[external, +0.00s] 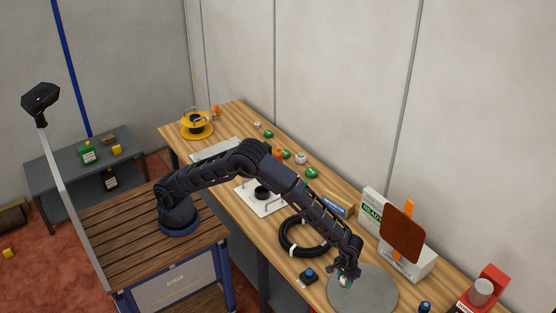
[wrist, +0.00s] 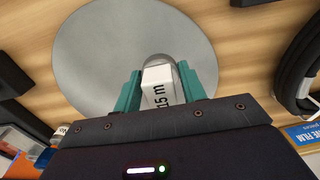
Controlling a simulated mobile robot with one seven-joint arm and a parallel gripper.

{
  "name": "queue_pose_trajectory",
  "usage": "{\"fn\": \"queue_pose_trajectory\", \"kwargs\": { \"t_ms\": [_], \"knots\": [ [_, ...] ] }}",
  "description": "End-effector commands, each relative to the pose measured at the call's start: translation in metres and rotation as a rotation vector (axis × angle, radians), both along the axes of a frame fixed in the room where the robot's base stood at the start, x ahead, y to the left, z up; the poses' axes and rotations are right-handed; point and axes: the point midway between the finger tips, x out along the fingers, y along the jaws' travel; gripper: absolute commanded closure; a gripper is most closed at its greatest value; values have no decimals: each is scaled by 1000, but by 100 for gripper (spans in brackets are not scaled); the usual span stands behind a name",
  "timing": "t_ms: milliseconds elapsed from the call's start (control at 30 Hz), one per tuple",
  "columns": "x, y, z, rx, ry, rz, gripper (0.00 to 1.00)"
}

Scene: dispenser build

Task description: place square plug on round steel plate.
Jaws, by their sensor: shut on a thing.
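The round steel plate (external: 372,293) is a flat grey disc at the near end of the wooden workbench. It also fills the upper middle of the wrist view (wrist: 100,50). My gripper (external: 346,281) is over the left part of the plate in the external view. Its teal fingers (wrist: 161,92) are shut on a white block with black lettering, which I take for the square plug (wrist: 158,84). A rounded grey part shows at the plug's far end. The plug is small and partly hidden in the external view. I cannot tell whether it touches the plate.
A black cable coil (external: 284,242) and a black box with a blue button (external: 308,276) lie left of the plate. A white box with a brown square panel (external: 402,235) stands behind it. A red holder (external: 495,277) and a small blue item (external: 425,307) are at right.

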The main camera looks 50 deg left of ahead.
Motion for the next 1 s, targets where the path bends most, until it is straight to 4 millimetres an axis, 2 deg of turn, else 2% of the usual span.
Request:
{"fn": "queue_pose_trajectory", "kwargs": {
  "t_ms": [200, 600, 633, 733, 1000],
  "knots": [
    [0, 0, -29, 1, 1, 0, 87],
    [0, 0, -34, 1, 0, 0, 87],
    [0, 0, -34, 1, 0, 0, 55],
    [0, 0, -33, 1, 0, 0, 37],
    [0, 0, -33, 1, 0, 0, 37]
  ]
}}
